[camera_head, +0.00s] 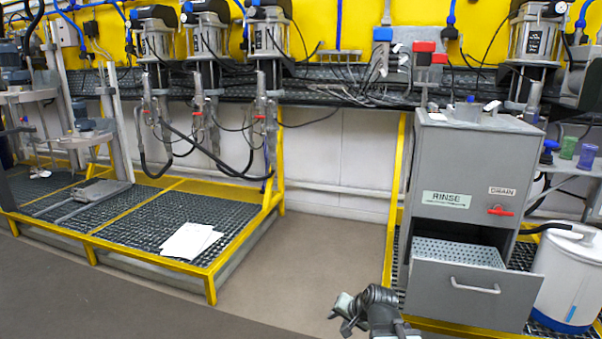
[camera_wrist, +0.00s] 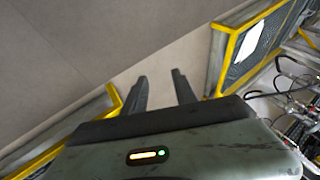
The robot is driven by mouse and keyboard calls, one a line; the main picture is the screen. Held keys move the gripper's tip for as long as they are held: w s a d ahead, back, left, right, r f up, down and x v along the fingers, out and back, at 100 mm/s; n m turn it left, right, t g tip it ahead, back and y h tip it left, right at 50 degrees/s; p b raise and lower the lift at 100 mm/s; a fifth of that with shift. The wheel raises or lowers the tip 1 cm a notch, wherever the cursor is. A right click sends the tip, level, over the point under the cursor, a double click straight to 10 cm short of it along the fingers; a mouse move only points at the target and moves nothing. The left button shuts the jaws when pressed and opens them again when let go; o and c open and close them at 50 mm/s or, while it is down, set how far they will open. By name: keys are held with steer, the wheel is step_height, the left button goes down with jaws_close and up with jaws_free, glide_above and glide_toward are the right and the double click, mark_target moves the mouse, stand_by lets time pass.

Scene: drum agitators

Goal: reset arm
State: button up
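My gripper (camera_head: 342,314) is low at the bottom of the head view, in front of the gap between the two yellow-framed platforms. In the wrist view my gripper (camera_wrist: 158,76) shows two dark fingers standing apart, with only bare floor between them. It holds nothing. Part of my dark arm shows at the bottom edge of the head view, and the rest is out of frame.
A grey rinse cabinet (camera_head: 470,170) has its lower drawer (camera_head: 475,292) pulled open, close to my arm's right. A white drum (camera_head: 568,285) stands beside it. White sheets (camera_head: 190,240) lie on the left grated platform (camera_head: 125,228). Floor (camera_head: 305,250) between the platforms is clear.

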steer(key=s+d+f+n+g+h+p, duration=0.1)
steer(key=s+d+n+g+h, duration=0.15)
steer(key=s, duration=0.35)
steer(key=s+d+f+n+g+h+p, duration=0.1)
steer(key=s+d+f+n+g, duration=0.2)
steer(key=s, duration=0.4)
step_height(320, 180, up, 38)
steer(key=p, duration=3.6)
steer(key=shift+w+a+m+g, duration=0.25)
steer(key=shift+w+m+g, duration=0.1)
steer(key=shift+g, duration=0.1)
steer(key=shift+f, duration=0.1)
